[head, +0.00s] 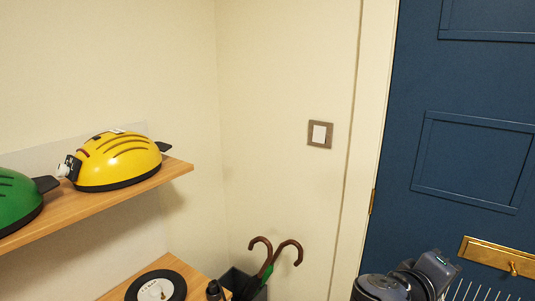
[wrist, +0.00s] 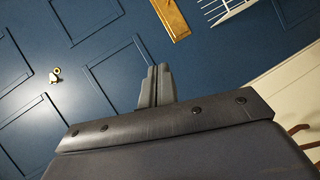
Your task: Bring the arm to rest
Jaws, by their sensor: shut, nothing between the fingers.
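My gripper (wrist: 156,72) shows in the wrist view with its two grey fingers shut together and nothing between them. It points toward the blue door (wrist: 95,60), apart from it. In the head view, part of my arm shows at the bottom right, in front of the blue door (head: 470,80). The gripper's fingertips cannot be made out there.
A yellow helmet (head: 118,160) and a green helmet (head: 15,200) sit on a wooden shelf (head: 165,178) at left. Umbrellas (head: 262,262) stand in a dark bin (head: 240,280). A brass mail slot (head: 490,253) is on the door. A light switch (head: 319,134) is on the wall.

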